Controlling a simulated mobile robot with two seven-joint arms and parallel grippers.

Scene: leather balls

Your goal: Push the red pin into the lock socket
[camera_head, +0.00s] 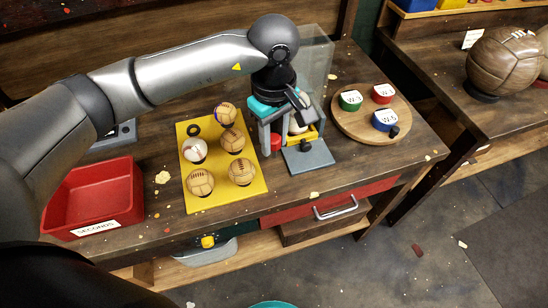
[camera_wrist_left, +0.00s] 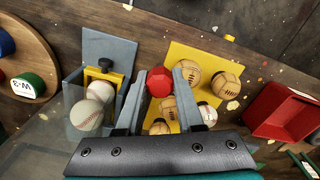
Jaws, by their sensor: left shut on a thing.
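My left gripper (camera_head: 274,142) points down at the left side of a grey box. It is shut on the red pin (camera_head: 275,140); the pin's red head also shows between the fingers in the left wrist view (camera_wrist_left: 158,82). The lock socket cannot be made out; the gripper and box wall cover that area. Whether the pin's lower end is in anything is hidden. My right gripper is in neither view.
A yellow board (camera_head: 222,193) with several leather balls lies left of the gripper. A red bin (camera_head: 84,202) stands at far left. A round wooden board (camera_head: 355,124) with green, red and blue labelled items lies right. A clear panel (camera_head: 316,62) stands behind the box.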

